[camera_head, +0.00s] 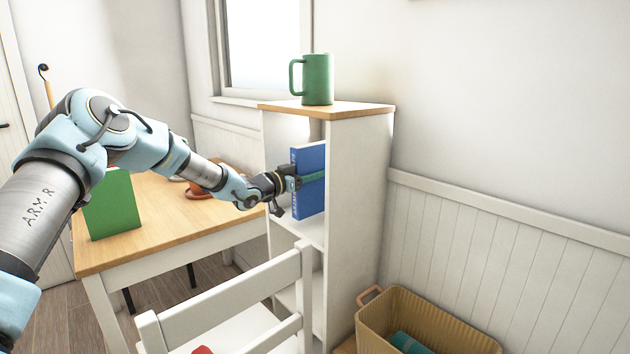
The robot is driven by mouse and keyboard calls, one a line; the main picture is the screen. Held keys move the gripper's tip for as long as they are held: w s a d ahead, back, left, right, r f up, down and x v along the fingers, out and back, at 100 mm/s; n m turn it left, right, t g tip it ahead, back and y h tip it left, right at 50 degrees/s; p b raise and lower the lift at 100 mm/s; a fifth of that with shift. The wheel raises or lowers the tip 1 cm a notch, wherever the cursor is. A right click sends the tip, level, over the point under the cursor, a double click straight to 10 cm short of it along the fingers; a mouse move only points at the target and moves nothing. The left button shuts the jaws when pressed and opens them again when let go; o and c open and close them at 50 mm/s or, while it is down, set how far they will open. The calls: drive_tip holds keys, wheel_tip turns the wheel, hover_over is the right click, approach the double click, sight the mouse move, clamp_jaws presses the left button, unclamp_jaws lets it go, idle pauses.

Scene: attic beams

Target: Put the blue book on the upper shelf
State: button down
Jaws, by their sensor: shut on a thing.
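The blue book (309,200) stands upright at the open front of the white shelf unit (355,200), just above or on its upper shelf (300,226). I cannot tell whether its bottom edge touches the board. My gripper (296,182) is shut on the blue book, reaching in from the left, with a finger across its face. Part of the shelf's inside is hidden behind the book and my gripper.
A green mug (317,80) stands on the unit's wooden top. A green book (111,205) stands on the wooden table (160,233) at left. A white chair (235,305) is in front of the unit. A tan basket (440,325) sits at lower right.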

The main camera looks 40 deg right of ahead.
sight(315, 182)
drive_tip(key=shift+d+f+p, duration=0.2)
drive_tip(key=shift+f+p, duration=0.2)
drive_tip(key=shift+f, duration=1.05)
drive_tip(key=shift+c, duration=2.4)
unclamp_jaws()
drive_tip(key=shift+a, duration=0.1)
drive_tip(key=a+b, duration=0.2)
drive_tip(key=a, duration=1)
drive_tip(key=shift+w, duration=0.35)
